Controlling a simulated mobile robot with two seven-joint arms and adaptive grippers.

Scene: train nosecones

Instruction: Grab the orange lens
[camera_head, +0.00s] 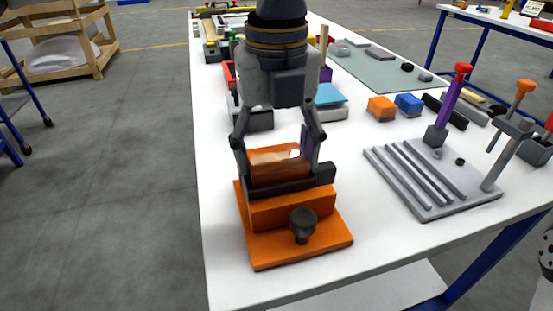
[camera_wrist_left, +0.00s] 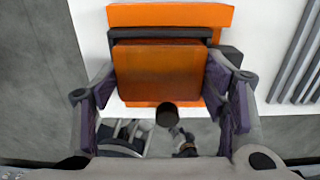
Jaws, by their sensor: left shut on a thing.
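The orange lens (camera_head: 274,166) is a translucent, amber block with a pale sheen on its upper part. It stands at the dark clamp bar of an orange fixture (camera_head: 290,212) near the table's front left. My left gripper (camera_head: 278,160) reaches down over it and is shut on it, one finger at each side. In the left wrist view the lens (camera_wrist_left: 158,72) fills the space between the purple-padded fingers of the gripper (camera_wrist_left: 160,80). I cannot tell whether the lens is lifted clear of the fixture. My right gripper is not in view.
A black knob (camera_head: 302,222) stands on the fixture's front. To the right is a grey slotted plate (camera_head: 430,205) with upright tools. Orange (camera_head: 381,108) and blue (camera_head: 408,104) blocks lie behind it. The white table (camera_head: 225,270) is bare along its front left edge.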

